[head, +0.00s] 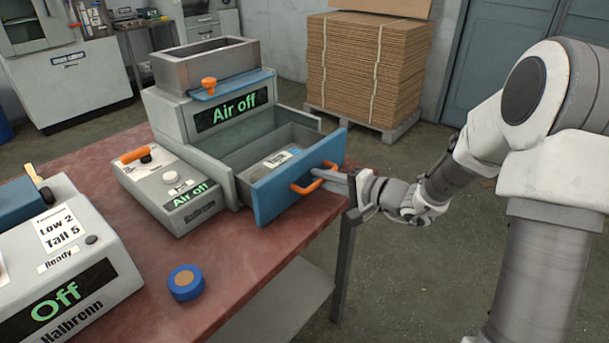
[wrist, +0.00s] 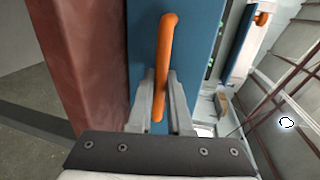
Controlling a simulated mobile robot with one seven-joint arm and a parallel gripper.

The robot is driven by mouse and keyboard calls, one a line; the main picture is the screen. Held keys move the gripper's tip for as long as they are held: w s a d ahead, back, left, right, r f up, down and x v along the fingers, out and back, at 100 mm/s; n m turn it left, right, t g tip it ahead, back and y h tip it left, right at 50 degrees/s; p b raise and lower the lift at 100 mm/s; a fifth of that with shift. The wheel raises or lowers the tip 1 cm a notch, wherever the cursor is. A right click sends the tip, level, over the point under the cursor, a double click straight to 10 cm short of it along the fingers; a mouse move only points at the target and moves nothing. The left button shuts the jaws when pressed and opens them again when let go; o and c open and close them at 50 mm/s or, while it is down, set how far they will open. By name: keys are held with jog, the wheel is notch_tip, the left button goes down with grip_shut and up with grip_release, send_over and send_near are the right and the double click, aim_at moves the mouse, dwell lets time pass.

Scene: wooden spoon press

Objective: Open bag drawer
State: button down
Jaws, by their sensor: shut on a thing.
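The drawer (head: 299,183) with a blue front stands pulled out of the grey machine (head: 208,115), whose display reads "Air off". Inside it lies a flat item with a white label (head: 277,159). An orange bar handle (head: 305,186) is on the blue front. My gripper (head: 335,178) is at the handle from the right, its fingers closed around it. In the wrist view the orange handle (wrist: 166,70) runs between the two grey fingertips (wrist: 160,97), against the blue drawer front (wrist: 200,50).
A grey control box (head: 175,190) with an orange lever stands left of the drawer. A blue round item (head: 186,282) lies on the red table (head: 240,265). Another machine reading "Off" (head: 60,280) is at lower left. Stacked cardboard (head: 365,70) stands behind on a pallet.

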jog(key=f+b+v, duration=0.1)
jog(key=v, duration=0.7)
jog(key=shift+d+f, duration=0.35)
jog(key=shift+s, duration=0.15)
jog(key=c, duration=0.8)
grip_release()
jog(key=shift+a, duration=0.1)
jog(key=shift+c, duration=0.2)
jog(key=p+v, duration=0.2)
jog(key=v, duration=1.5)
jog(key=shift+d+p, duration=0.2)
jog(key=shift+p, duration=0.2)
jog(key=shift+s, duration=0.1)
